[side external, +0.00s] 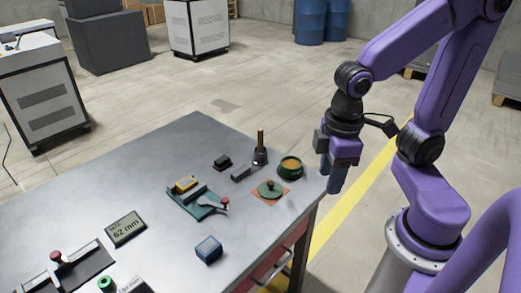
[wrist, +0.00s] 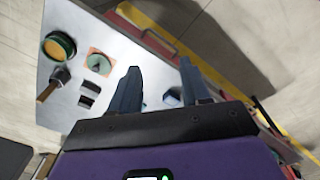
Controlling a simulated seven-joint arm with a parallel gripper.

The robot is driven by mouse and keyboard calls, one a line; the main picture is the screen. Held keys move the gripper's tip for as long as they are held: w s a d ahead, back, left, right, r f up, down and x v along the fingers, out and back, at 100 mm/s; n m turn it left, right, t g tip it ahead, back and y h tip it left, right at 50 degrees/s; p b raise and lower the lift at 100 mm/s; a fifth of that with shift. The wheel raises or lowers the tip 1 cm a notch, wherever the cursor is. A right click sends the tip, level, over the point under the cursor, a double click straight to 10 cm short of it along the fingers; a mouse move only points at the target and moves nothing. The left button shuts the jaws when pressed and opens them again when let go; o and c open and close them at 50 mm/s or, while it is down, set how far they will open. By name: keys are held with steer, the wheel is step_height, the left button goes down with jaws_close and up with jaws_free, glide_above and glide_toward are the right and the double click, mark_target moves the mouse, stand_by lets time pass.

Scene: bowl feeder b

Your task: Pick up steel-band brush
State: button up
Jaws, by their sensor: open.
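The steel-band brush (side external: 260,149) stands upright near the far edge of the metal table, its wooden handle pointing up from a dark, wider lower part. In the wrist view the brush (wrist: 54,83) is at the left, well outside the fingers. My gripper (side external: 331,182) hangs fingers-down beside the table's right corner in the side view, to the right of the brush and apart from it. In the wrist view my gripper (wrist: 160,78) shows two separated fingers with nothing held between them.
A green pot with orange contents (side external: 290,166) and a green lid (side external: 270,189) on an orange square lie between brush and gripper. Small dark blocks (side external: 240,174) sit beside the brush. A blue tray (side external: 195,203), blue box (side external: 209,249) and 62 mm display (side external: 125,229) are further left.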

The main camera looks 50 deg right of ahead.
steer(key=w+a+r+m, duration=0.1)
steer(key=w+m, duration=0.7)
steer(key=w, duration=0.4)
steer(key=m+h, duration=0.3)
steer(key=m, duration=1.6)
glide_above(261, 141)
steer(key=a, duration=0.3)
step_height(261, 141, down, 2)
steer(key=f, duration=0.1)
steer(key=x, duration=1.6)
steer(key=shift+w+f, duration=0.1)
steer(key=shift+f, duration=0.05)
jaws_close()
